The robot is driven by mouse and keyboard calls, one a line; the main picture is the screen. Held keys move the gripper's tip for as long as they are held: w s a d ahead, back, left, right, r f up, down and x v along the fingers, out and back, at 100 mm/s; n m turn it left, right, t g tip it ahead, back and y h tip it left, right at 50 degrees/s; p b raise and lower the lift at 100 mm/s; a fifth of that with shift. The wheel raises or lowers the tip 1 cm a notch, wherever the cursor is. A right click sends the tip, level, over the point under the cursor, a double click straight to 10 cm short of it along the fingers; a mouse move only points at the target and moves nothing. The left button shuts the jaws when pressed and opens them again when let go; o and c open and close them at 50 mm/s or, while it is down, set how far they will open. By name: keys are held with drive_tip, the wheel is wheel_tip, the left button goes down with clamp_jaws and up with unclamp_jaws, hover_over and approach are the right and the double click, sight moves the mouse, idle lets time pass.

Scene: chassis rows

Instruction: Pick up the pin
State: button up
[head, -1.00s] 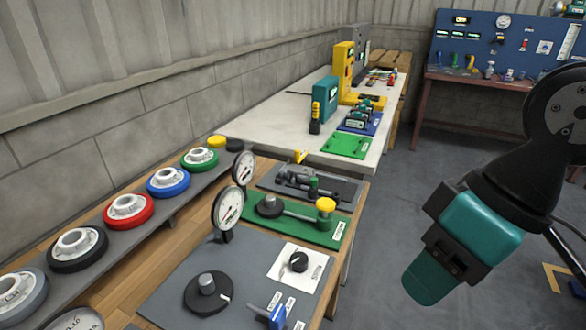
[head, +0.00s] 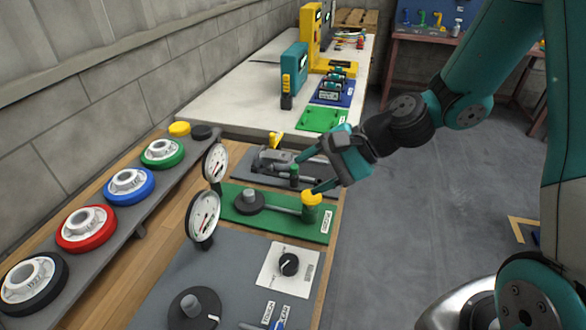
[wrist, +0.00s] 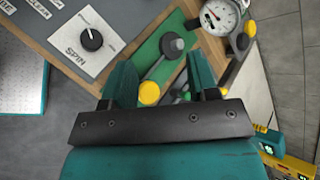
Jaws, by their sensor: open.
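No part is clearly marked as the pin. A yellow-capped green post (head: 312,199) stands upright on a green plate (head: 238,213), at the end of a grey bar from a dark round hub (head: 249,201). A small green-topped post (head: 294,172) stands by a grey clamp-like fixture behind it. My gripper (head: 307,172) is open, above and beside these posts, with nothing seen between its fingers. In the wrist view the yellow cap (wrist: 149,93) shows between the open fingers (wrist: 160,66), beyond them. The foot of the green-topped post is partly hidden.
Two dial gauges (head: 204,215) stand left of the green plate. A white card with a black knob (head: 289,264) lies in front. Coloured wheels (head: 128,186) line a shelf on the left. A pale table (head: 235,100) stands behind. Open floor (head: 430,210) is on the right.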

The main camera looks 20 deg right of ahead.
drive_tip(key=w+d+f+m+t, duration=0.4)
drive_tip(key=d+m, duration=0.2)
drive_tip(key=m, duration=0.2)
drive_tip(key=m+t+h+p, duration=0.1)
drive_tip(key=m+t+h, duration=0.15)
drive_tip(key=m, duration=0.65)
approach(296, 166)
drive_tip(key=shift+t+y, duration=0.35)
drive_tip(key=shift+t, duration=0.1)
drive_tip(key=p+x, duration=0.1)
drive_tip(key=x, duration=0.1)
drive_tip(key=f+p+x, duration=0.1)
drive_tip(key=x, duration=0.1)
drive_tip(key=shift+s+p, duration=0.15)
drive_tip(key=shift+p, duration=0.25)
drive_tip(key=shift+p+x, duration=1.05)
drive_tip(key=shift+x, duration=2.15)
drive_tip(key=shift+d, duration=0.1)
clamp_jaws()
